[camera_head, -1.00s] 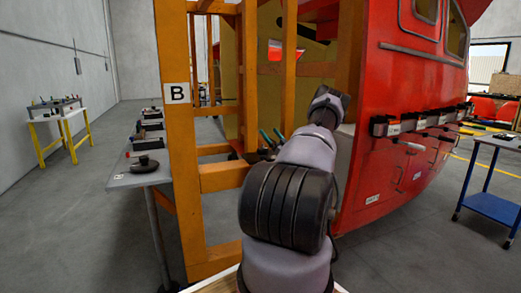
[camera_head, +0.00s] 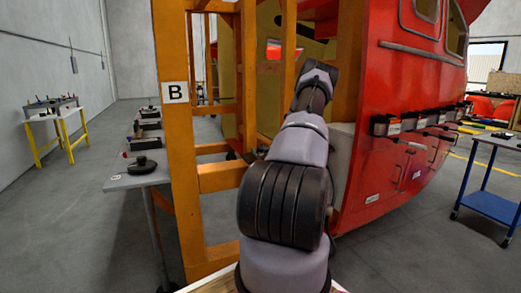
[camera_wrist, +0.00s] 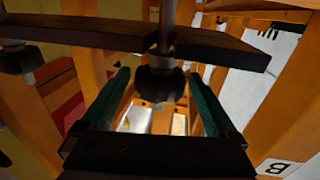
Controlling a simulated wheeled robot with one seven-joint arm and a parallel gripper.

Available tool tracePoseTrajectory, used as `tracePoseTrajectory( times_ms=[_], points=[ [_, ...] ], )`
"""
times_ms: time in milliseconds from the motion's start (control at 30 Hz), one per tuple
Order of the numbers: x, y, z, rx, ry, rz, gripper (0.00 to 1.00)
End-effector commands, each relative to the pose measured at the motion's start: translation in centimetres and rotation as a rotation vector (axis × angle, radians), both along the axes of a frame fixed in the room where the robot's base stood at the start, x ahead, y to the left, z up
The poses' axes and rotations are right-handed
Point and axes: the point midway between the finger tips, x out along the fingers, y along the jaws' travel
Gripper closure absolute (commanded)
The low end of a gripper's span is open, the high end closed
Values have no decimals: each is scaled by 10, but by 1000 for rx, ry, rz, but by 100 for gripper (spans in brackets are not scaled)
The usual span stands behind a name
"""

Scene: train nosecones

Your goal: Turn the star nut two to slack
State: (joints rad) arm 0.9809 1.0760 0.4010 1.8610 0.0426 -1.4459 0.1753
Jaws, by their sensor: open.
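In the wrist view a dark, lobed star nut (camera_wrist: 160,84) sits on an upright metal rod (camera_wrist: 167,18), against a dark clamp bar (camera_wrist: 225,50). My gripper (camera_wrist: 159,75) is open, with one green finger on each side of this nut and a visible gap between nut and fingers. A second dark nut (camera_wrist: 18,57) shows at the left edge. I see no number on either nut, so I cannot tell which is two. In the head view my arm hides the gripper and the nuts.
The orange frame (camera_head: 182,180) with its B label (camera_head: 175,92) stands left of my arm, and the red nosecone (camera_head: 385,80) stands to the right. A grey table (camera_head: 140,178) is at left, a blue cart (camera_head: 490,205) at right. Orange beams lie close around the gripper.

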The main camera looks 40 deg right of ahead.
Motion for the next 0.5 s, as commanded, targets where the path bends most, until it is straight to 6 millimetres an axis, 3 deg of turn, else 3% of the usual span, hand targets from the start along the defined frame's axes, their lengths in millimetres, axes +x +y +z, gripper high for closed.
tracePoseTrajectory(
  times_ms=[200, 500],
  points=[
    [26, -11, 0, 0, -1, 1, 6],
    [32, -14, 0, 0, 0, 0, 6]
  ],
)
